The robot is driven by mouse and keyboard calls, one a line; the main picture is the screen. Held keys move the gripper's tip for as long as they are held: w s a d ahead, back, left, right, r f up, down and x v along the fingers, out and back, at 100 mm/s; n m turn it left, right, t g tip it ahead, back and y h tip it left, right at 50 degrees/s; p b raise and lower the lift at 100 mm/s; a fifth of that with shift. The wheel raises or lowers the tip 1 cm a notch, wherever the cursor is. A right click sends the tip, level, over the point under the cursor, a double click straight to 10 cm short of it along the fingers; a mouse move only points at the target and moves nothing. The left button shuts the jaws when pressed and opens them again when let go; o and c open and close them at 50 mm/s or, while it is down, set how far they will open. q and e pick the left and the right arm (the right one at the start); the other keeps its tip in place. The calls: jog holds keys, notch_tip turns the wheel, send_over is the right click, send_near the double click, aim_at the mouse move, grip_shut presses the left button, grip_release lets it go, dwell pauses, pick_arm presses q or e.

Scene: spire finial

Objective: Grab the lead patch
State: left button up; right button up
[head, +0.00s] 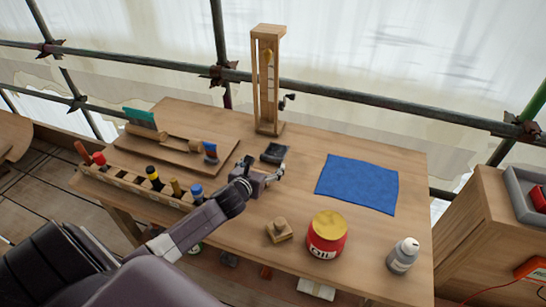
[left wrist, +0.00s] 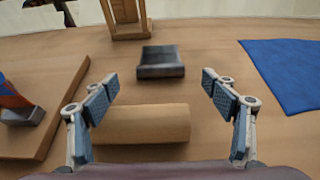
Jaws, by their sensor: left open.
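The lead patch seems to be the small dark grey piece (head: 274,153) lying on the workbench near its middle. In the left wrist view the dark grey piece (left wrist: 161,62) lies ahead of the fingers, with a raised front edge. My left gripper (head: 264,170) is just in front of it, fingers spread and empty. In the left wrist view the left gripper (left wrist: 160,92) is open, and the patch appears beyond its fingertips. A pale wooden cylinder (left wrist: 140,123) lies nearer, low between the fingers. My right gripper is not in view.
A wooden frame stand (head: 268,80) rises behind the patch. A blue cloth (head: 358,183) lies to the right. A red tin (head: 327,238), a wooden block (head: 279,231) and a grey bottle (head: 403,256) stand in front. A tool rack (head: 130,182) and wooden board (head: 175,153) are left.

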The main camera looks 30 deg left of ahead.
aim_at(271, 157)
pick_arm(q)
jog(key=shift+x, duration=3.35)
jog(key=shift+f, duration=0.1)
jog(key=shift+c, duration=0.3)
jog(key=c, duration=1.4)
jog(key=shift+r, duration=0.2)
